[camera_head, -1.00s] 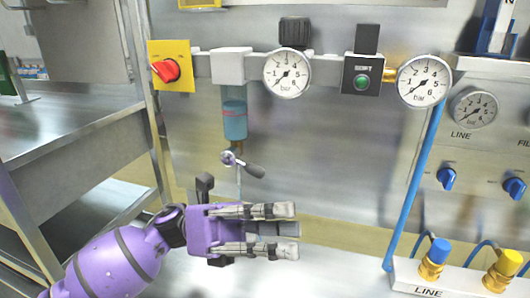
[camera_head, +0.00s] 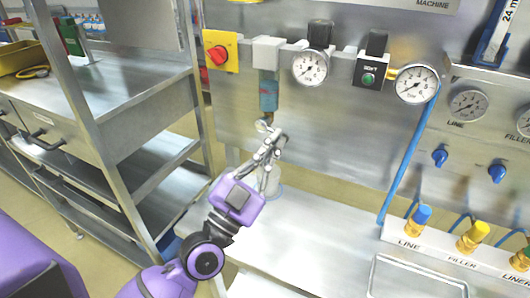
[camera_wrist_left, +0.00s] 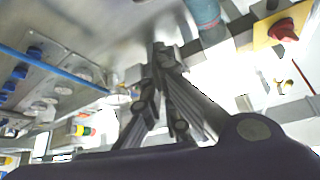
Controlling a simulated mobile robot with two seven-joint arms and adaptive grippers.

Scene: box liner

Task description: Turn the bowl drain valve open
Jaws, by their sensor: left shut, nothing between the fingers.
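The blue filter bowl (camera_head: 268,95) hangs under the pipe run on the steel panel. Its drain valve (camera_head: 264,125) is the small metal fitting just below the bowl, mostly hidden behind my fingers; I cannot make out its lever's angle. My left gripper (camera_head: 275,141) is at the valve with its fingertips closed together and nothing held between them. I cannot tell whether they touch the lever. In the left wrist view the fingers (camera_wrist_left: 162,52) converge to a tip close to the bowl (camera_wrist_left: 205,16). My right gripper is not in view.
A yellow plate with a red knob (camera_head: 218,52) is left of the bowl, and a pressure gauge (camera_head: 310,68) is right of it. A blue hose (camera_head: 409,150) runs down the panel. A steel shelf rack (camera_head: 130,110) stands at left. The bench (camera_head: 310,225) below is largely clear.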

